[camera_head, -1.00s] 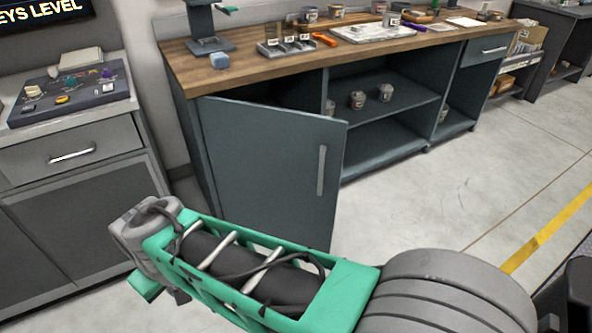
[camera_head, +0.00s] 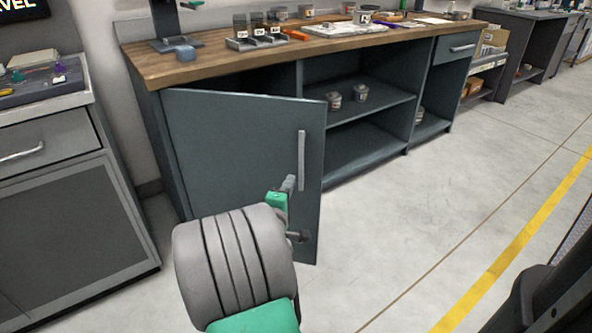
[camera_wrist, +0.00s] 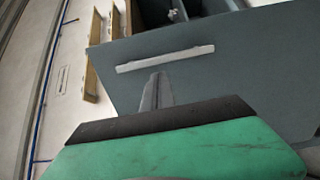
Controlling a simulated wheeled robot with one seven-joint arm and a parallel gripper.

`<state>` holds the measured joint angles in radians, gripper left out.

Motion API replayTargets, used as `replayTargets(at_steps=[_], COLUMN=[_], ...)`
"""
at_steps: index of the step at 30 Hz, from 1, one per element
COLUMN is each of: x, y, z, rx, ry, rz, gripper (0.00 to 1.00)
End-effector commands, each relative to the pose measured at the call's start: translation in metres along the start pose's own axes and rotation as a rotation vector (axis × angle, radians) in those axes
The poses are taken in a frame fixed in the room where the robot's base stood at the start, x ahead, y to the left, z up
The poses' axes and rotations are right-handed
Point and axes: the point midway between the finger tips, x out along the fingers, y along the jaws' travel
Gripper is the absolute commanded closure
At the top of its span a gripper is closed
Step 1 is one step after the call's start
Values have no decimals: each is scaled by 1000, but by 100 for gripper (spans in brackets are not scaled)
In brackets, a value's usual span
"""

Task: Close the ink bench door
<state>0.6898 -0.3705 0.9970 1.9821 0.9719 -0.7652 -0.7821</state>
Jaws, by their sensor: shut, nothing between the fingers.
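The ink bench door (camera_head: 235,145) is a dark blue-grey panel standing partly open, hinged at its left edge. Its pale vertical handle (camera_head: 301,161) is near the free right edge. My gripper (camera_head: 289,184) is shut and empty in front of the door's outer face, just below and left of the handle. In the wrist view, the shut fingers (camera_wrist: 157,92) point at the door panel (camera_wrist: 230,82), with the handle (camera_wrist: 165,58) just beyond their tips. I cannot tell whether the fingertips touch the panel.
The ink bench has a wooden top (camera_head: 215,62) holding jars and trays. Open shelves right of the door hold small tins (camera_head: 334,100). A grey cabinet (camera_head: 62,190) stands at the left. The floor (camera_head: 420,190) to the right is clear.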

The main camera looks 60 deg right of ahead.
Motion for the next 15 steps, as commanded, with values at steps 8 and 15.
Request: replayTargets(at_steps=[8, 15], x=[59, 80], y=[-2, -1], z=[1, 0], rx=[4, 2], ry=[-3, 1], rz=[0, -1], gripper=[100, 100])
